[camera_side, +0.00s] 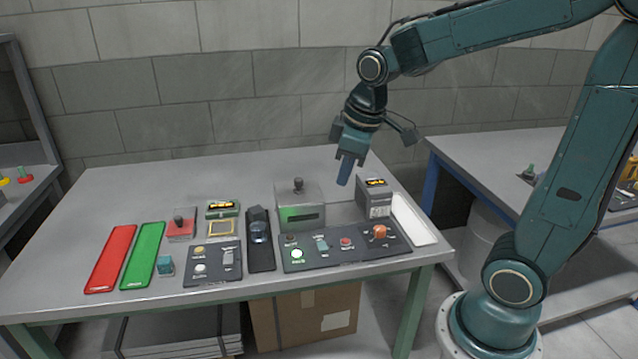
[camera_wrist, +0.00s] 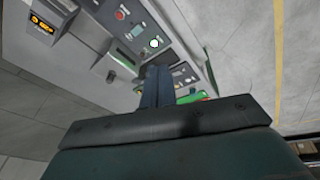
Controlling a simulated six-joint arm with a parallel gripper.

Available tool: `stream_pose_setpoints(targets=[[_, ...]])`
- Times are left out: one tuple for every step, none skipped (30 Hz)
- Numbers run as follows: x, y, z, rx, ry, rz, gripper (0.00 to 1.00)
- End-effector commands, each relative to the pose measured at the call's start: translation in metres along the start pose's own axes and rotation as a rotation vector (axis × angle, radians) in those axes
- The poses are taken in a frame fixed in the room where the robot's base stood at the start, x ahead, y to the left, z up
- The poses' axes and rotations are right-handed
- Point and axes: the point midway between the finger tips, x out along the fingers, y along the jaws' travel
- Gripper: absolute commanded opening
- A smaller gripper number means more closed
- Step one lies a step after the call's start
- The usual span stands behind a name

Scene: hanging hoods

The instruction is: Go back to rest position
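My gripper (camera_side: 344,173) hangs in the air above the back right part of the grey table (camera_side: 130,190), pointing down and slightly left. Its blue fingers look closed together, with nothing visible between them. They also show close together in the wrist view (camera_wrist: 156,84). The gripper is apart from the grey box with a display (camera_side: 374,199) and the clear-topped box with a dark knob (camera_side: 299,206) below it. The wrist view shows the box with the display (camera_wrist: 42,27) at upper left.
A control panel with buttons (camera_side: 345,248) lies along the front right. A red strip (camera_side: 111,258), a green strip (camera_side: 143,255), a small teal cube (camera_side: 165,265) and a smaller panel (camera_side: 212,264) lie left. A white tray (camera_side: 412,220) is at the right edge. The back left is clear.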

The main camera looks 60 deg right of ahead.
Motion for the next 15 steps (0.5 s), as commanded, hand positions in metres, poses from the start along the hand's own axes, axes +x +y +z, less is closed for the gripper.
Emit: stream_pose_setpoints(targets=[[-0.009,-0.006,0.005,0.020,0.019,0.006,0.00],[-0.014,-0.010,0.008,0.033,0.027,0.009,0.00],[-0.019,-0.014,0.012,0.051,0.039,0.011,0.00],[-0.023,-0.018,0.016,0.065,0.047,0.013,0.00],[-0.027,-0.021,0.019,0.078,0.055,0.014,0.00],[-0.032,-0.026,0.024,0.097,0.067,0.016,0.00],[-0.035,-0.029,0.028,0.111,0.075,0.017,0.00],[-0.039,-0.032,0.031,0.124,0.084,0.018,0.00],[-0.043,-0.037,0.036,0.143,0.096,0.019,0.00],[-0.046,-0.040,0.040,0.157,0.104,0.019,0.00],[-0.049,-0.043,0.044,0.170,0.114,0.019,0.00],[-0.052,-0.047,0.049,0.189,0.125,0.019,0.00],[-0.055,-0.050,0.053,0.203,0.134,0.019,0.00],[-0.057,-0.053,0.057,0.216,0.142,0.018,0.00],[-0.060,-0.057,0.062,0.234,0.154,0.017,0.00]])
